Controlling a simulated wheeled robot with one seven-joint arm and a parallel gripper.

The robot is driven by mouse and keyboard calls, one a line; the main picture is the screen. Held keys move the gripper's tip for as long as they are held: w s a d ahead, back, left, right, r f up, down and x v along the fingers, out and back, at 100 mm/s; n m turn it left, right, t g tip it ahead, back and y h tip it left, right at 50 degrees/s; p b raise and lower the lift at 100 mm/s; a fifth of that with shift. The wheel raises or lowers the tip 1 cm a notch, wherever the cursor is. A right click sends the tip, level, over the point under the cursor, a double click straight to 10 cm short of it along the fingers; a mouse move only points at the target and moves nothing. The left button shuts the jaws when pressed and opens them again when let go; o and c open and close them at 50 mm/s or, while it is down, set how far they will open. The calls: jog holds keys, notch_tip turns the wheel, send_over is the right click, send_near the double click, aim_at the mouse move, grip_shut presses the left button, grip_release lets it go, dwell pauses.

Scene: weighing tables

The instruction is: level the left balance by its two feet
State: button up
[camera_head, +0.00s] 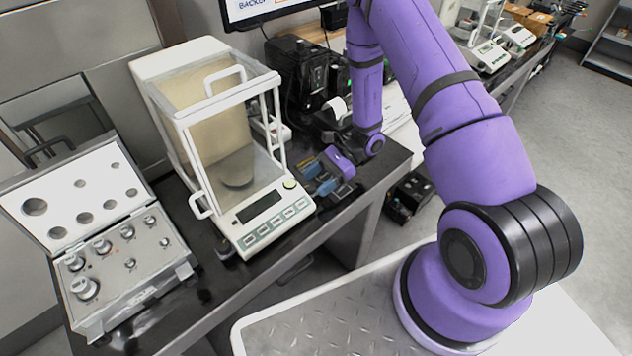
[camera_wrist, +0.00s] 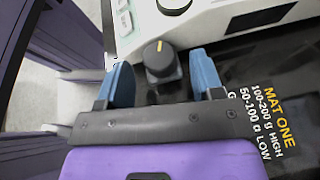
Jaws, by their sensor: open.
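The left balance (camera_head: 262,212) is white, with a clear draft shield, a display and a row of keys, on the dark table. One front foot (camera_head: 225,247) shows as a dark knob under its left corner. Another foot, a black knob with a yellow mark (camera_wrist: 160,60), is at the balance's edge in the wrist view. My gripper (camera_wrist: 163,78) is open, with one blue finger on each side of this knob and visible gaps between. In the head view my gripper (camera_head: 315,178) is low beside the balance's right front corner. A small round level (camera_head: 289,183) sits on that corner.
A case of weights (camera_head: 125,255) stands open left of the balance. A black mat (camera_wrist: 285,60) with yellow and white lettering lies by the knob. Black devices (camera_head: 298,75) stand behind, and another balance (camera_head: 485,55) is farther back. The table's front edge is close.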

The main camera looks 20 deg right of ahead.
jog(key=shift+s+a+f, duration=0.1)
jog(key=shift+a+f, duration=0.05)
jog(key=shift+a, duration=0.25)
jog(key=c, duration=0.9)
jog(key=shift+w+a+n+g+h, duration=0.15)
jog(key=shift+n+g+h, duration=0.1)
jog(key=shift+n+g, duration=0.65)
jog(key=shift+w+d+n+g+h, duration=0.15)
jog(key=shift+n+g+h, duration=0.1)
jog(key=shift+n+g, duration=0.65)
jog(key=shift+a, duration=0.1)
jog(key=o, duration=0.9)
jog(key=v, duration=1.1)
jog(key=shift+a, duration=0.1)
